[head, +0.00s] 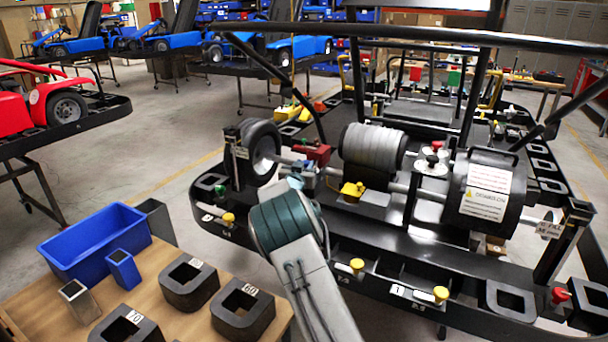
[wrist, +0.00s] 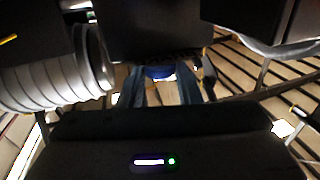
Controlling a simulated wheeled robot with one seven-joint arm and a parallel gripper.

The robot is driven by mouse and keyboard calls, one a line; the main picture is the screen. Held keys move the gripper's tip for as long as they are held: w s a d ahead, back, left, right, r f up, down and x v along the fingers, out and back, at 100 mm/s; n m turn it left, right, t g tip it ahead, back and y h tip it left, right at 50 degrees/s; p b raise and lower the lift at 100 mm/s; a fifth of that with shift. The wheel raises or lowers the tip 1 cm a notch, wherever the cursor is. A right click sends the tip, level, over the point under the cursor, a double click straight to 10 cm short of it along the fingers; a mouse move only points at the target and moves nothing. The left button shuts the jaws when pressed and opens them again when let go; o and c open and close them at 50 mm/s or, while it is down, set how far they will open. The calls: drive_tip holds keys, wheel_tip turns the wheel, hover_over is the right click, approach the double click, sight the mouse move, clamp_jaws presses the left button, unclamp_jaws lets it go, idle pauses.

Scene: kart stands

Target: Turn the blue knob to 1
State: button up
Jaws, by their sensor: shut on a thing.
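The blue knob (wrist: 160,72) shows in the wrist view as a small blue piece under a dark block, between my fingertips. My gripper (wrist: 161,87) has one finger on each side of the knob and is shut on it. The knob's pointer and its number marks cannot be made out. In the head view, my grey and teal arm reaches towards the kart frame and hides part of it. I cannot make out the knob or my fingertips there.
The black kart stand (head: 420,255) carries a grey ribbed cylinder (head: 372,150), a black labelled drum (head: 487,195), a wheel (head: 260,152) and several yellow knobs. A wooden table at the lower left holds a blue bin (head: 95,245) and black weights (head: 190,283). Open floor lies behind.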

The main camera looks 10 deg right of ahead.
drive_tip(key=shift+d+f+n+t+y+b, duration=0.15)
drive_tip(key=shift+n+t+y+b, duration=0.5)
drive_tip(key=shift+b, duration=1.8)
drive_tip(key=shift+r+n+y+b, duration=0.3)
drive_tip(key=shift+y+b, duration=0.2)
drive_tip(key=shift+y, duration=0.35)
drive_tip(key=o, duration=1)
drive_tip(key=shift+c, duration=0.2)
drive_tip(key=shift+f, duration=0.1)
drive_tip(key=shift+s+g, duration=0.15)
drive_tip(key=shift+g, duration=0.1)
drive_tip(key=b+v, duration=0.1)
drive_tip(key=v, duration=0.6)
drive_tip(key=shift+s, duration=0.2)
